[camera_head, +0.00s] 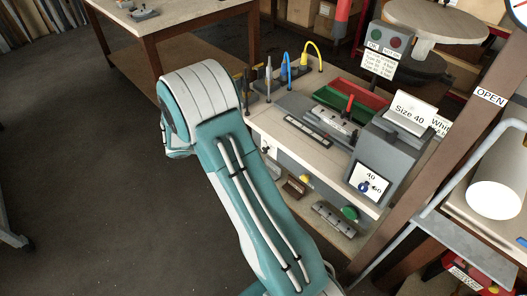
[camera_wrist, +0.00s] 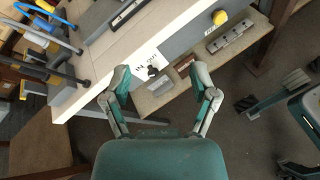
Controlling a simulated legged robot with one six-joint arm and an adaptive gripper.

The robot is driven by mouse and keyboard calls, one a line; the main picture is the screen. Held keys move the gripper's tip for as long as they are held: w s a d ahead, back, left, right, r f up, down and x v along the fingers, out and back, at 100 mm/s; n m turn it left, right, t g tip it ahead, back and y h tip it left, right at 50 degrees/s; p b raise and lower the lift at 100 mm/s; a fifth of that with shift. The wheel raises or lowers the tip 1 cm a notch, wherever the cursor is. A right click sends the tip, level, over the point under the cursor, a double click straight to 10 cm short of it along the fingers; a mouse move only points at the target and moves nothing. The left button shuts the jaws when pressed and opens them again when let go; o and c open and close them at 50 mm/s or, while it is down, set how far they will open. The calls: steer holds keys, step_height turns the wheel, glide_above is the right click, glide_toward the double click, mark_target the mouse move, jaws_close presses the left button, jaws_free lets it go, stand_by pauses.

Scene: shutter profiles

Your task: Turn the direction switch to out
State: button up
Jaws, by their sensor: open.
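The direction switch (camera_wrist: 152,71) is a small dark knob on a white label (camera_wrist: 143,56) on the grey front panel of the bench. The label's lettering looks like IN and OUT but is small and tilted, so I cannot tell exactly where the knob points. In the wrist view my gripper (camera_wrist: 161,72) is open and empty. Its two fingers lie to the left and right of the switch in the picture, apparently with a gap before the panel. In the head view my arm covers much of this area, and a small part of the label shows beside it.
The bench (camera_head: 262,122) carries upright tools, a green tray (camera_head: 342,103) and a grey machine (camera_head: 385,150). A yellow button (camera_wrist: 219,18) sits along the same panel. A lower shelf (camera_wrist: 152,100) with metal blocks lies below the switch. Open floor lies at left.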

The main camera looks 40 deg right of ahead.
steer(key=w+d+f+n+t+h, duration=0.1)
steer(key=w+d+f+n+h, duration=0.2)
steer(key=f, duration=0.6)
steer(key=n+t+h, duration=0.2)
steer(key=n+t, duration=0.1)
steer(key=n, duration=0.2)
glide_toward(264, 151)
steer(key=d, duration=0.7)
steer(key=w+d, duration=0.1)
steer(key=d, duration=0.2)
steer(key=shift+d+f, duration=0.3)
steer(key=shift+f, duration=0.1)
steer(key=shift+c, duration=0.3)
jaws_close()
